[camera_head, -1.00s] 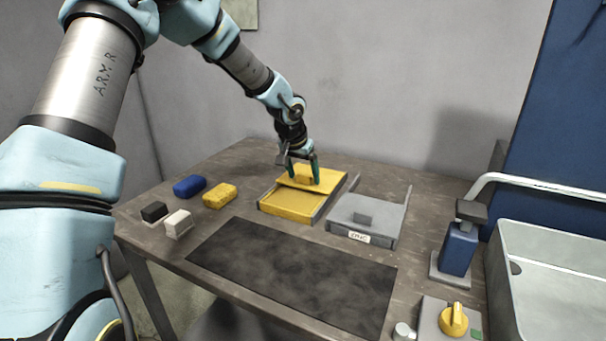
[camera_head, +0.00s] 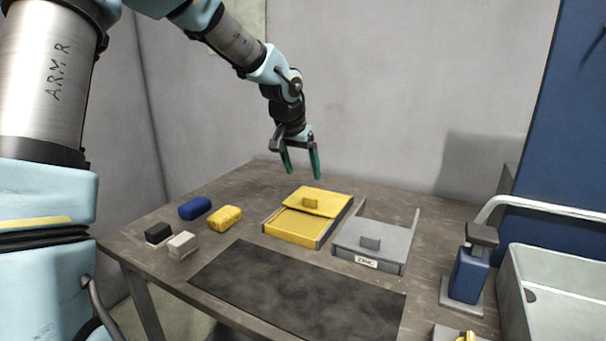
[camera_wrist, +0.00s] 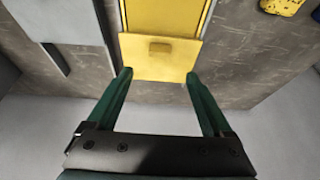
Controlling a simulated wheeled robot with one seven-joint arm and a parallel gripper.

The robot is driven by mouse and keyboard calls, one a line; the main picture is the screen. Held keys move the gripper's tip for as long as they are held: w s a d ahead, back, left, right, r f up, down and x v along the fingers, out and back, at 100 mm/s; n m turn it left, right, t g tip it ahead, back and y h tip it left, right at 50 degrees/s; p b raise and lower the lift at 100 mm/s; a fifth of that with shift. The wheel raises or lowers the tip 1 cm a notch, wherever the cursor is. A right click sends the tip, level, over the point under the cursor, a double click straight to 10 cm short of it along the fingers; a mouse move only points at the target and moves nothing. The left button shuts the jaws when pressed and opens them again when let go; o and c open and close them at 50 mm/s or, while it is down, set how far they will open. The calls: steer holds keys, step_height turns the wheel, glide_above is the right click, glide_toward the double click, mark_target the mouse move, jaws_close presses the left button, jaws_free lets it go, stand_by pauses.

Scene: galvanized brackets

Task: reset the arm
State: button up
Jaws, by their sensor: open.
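My gripper (camera_head: 301,174) is open and empty, with its green fingers pointing down above the back of the table. It hangs clear above the yellow box (camera_head: 293,228), whose yellow lid (camera_head: 318,198) has a small block-shaped handle and sits toward the back of the box, leaving the front part uncovered. In the wrist view the two fingers (camera_wrist: 158,78) stand wide apart, with the lid (camera_wrist: 160,58) and its handle beyond them and nothing between them.
A grey box (camera_head: 375,240) with a label stands right of the yellow one. Blue (camera_head: 195,208) and yellow (camera_head: 225,216) blocks, a black block (camera_head: 158,233) and a pale block (camera_head: 182,246) lie left. A dark mat (camera_head: 295,290) lies in front. A blue dispenser (camera_head: 469,275) and a sink (camera_head: 560,290) are right.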

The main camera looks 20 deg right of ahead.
stand_by(0.3)
steer(key=s+a+f+n+y, duration=0.1)
steer(key=a+f+n, duration=0.1)
steer(key=a, duration=0.8)
steer(key=s+a+f+n+y, duration=0.1)
steer(key=s+a+f+y, duration=0.1)
steer(key=a, duration=0.7)
steer(key=s+a+f+n, duration=0.1)
steer(key=s+a+n, duration=0.2)
steer(key=s+a, duration=0.2)
steer(key=s+a+f+n+g, duration=0.1)
steer(key=s+a+n, duration=0.2)
steer(key=a, duration=0.9)
steer(key=s, duration=0.2)
steer(key=shift+s+a+f, duration=0.15)
steer(key=shift+s+a, duration=0.05)
steer(key=shift+s, duration=0.1)
